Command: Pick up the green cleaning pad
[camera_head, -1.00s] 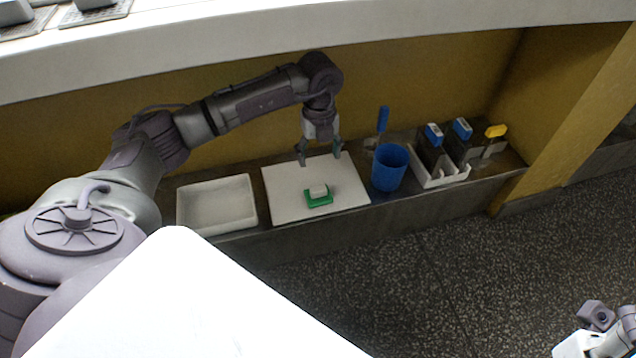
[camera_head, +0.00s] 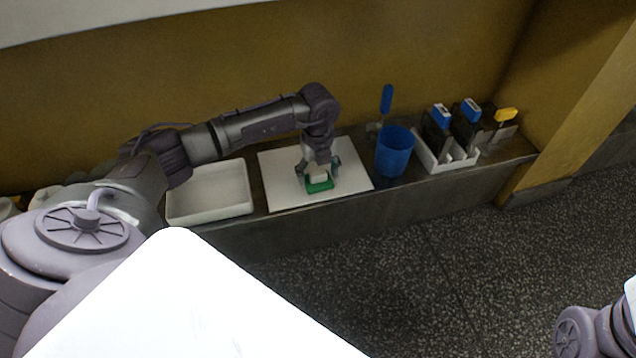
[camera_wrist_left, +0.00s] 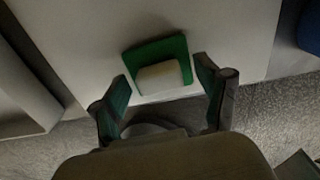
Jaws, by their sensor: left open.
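The green cleaning pad (camera_head: 320,187) lies on a white board (camera_head: 284,193) on the low shelf, with a pale block on top of it. In the left wrist view the pad (camera_wrist_left: 154,52) sits just beyond the fingertips, with the pale block (camera_wrist_left: 160,77) toward the gripper. My left gripper (camera_head: 318,173) is open, right at the pad, one finger on each side in the picture. In the left wrist view, my left gripper (camera_wrist_left: 162,80) has its fingers apart with nothing clamped. My right arm shows at the lower right edge; its fingers are not visible.
A white tray (camera_head: 208,214) stands left of the board. A blue cup (camera_head: 394,152) stands right of it, with a blue-handled tool (camera_head: 386,98) behind. A white holder (camera_head: 447,164) with blue- and yellow-topped tools is farther right. A yellow wall backs the shelf.

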